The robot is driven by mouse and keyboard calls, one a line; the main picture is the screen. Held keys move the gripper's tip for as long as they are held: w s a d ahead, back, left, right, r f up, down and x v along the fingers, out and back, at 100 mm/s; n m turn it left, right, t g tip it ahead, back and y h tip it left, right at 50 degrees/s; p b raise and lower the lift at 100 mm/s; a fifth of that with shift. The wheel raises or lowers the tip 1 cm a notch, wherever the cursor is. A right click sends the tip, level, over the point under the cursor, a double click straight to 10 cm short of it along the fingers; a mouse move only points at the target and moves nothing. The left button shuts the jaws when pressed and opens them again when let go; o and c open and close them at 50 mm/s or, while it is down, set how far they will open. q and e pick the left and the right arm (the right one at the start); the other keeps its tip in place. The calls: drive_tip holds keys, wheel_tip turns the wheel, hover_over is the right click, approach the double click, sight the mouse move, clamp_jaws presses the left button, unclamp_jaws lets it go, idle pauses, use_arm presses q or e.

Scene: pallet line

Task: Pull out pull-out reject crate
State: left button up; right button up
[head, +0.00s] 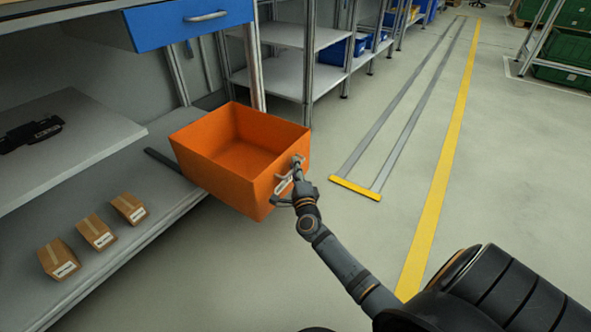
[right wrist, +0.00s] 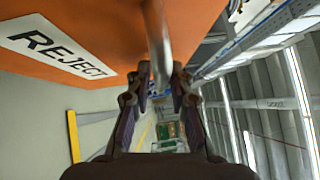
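The orange reject crate (head: 222,175) is empty and sticks out well beyond the front edge of the shelf unit, with a dark rail beside it on the left. Its front carries a metal bar handle (head: 284,184). My right gripper (head: 297,172) is at this handle. A white label reading REJECT (right wrist: 60,50) shows on the orange crate front there. My left gripper is not in view.
Several small cardboard boxes (head: 96,232) lie on the lower grey shelf (head: 150,228) left of the crate. A blue drawer (head: 190,18) hangs above. Open floor with a yellow line (head: 440,175) and a floor rail (head: 356,188) lies to the right.

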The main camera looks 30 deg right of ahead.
sight(284, 167)
clamp_jaws()
drive_tip(key=w, duration=0.1)
drive_tip(key=w+a, duration=0.1)
drive_tip(key=w, duration=0.2)
drive_tip(key=shift+a, duration=0.35)
drive_tip(key=shift+w+a, duration=0.15)
drive_tip(key=shift+w, duration=0.15)
unclamp_jaws()
